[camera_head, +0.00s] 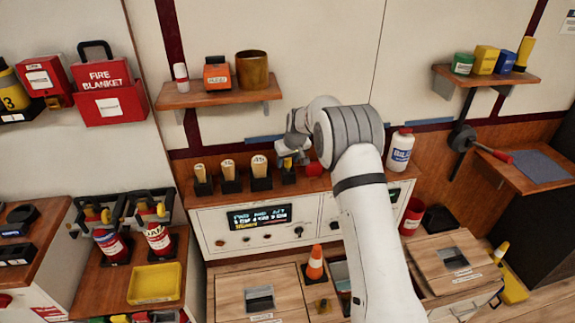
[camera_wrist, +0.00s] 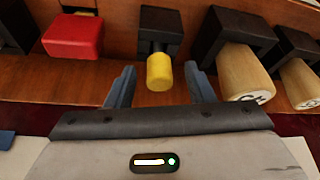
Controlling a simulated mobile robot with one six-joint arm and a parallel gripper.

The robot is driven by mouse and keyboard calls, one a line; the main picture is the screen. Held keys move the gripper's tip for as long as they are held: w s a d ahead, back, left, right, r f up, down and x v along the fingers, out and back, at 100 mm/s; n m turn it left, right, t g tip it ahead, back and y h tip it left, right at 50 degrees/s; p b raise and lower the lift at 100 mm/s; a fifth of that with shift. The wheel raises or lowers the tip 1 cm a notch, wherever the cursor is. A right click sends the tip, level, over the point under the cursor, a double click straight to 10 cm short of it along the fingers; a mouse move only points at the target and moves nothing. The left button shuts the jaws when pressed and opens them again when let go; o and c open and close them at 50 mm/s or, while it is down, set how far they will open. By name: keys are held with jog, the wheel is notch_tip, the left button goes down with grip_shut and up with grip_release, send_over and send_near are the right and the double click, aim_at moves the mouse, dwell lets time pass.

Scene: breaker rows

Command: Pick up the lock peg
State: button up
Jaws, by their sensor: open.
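A short yellow peg (camera_wrist: 159,72), which looks like the lock peg, sits in a black holder (camera_wrist: 161,22) in the wrist view. My gripper (camera_wrist: 158,80) is open, with one finger on each side of the yellow peg in the picture. Gaps show between the peg and both fingers, and I see no contact. In the head view my gripper (camera_head: 290,154) is over the right part of the row of holders on the panel's top, where my arm partly hides the peg.
Several pale numbered handles (camera_head: 228,168) stand in black holders to the left in the head view. A red block (camera_wrist: 74,36) is close on the peg's other side. A shelf (camera_head: 215,95) hangs above. A white bottle (camera_head: 399,150) stands right of my arm.

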jog(key=shift+c, duration=0.2)
grip_shut()
dwell(0.3)
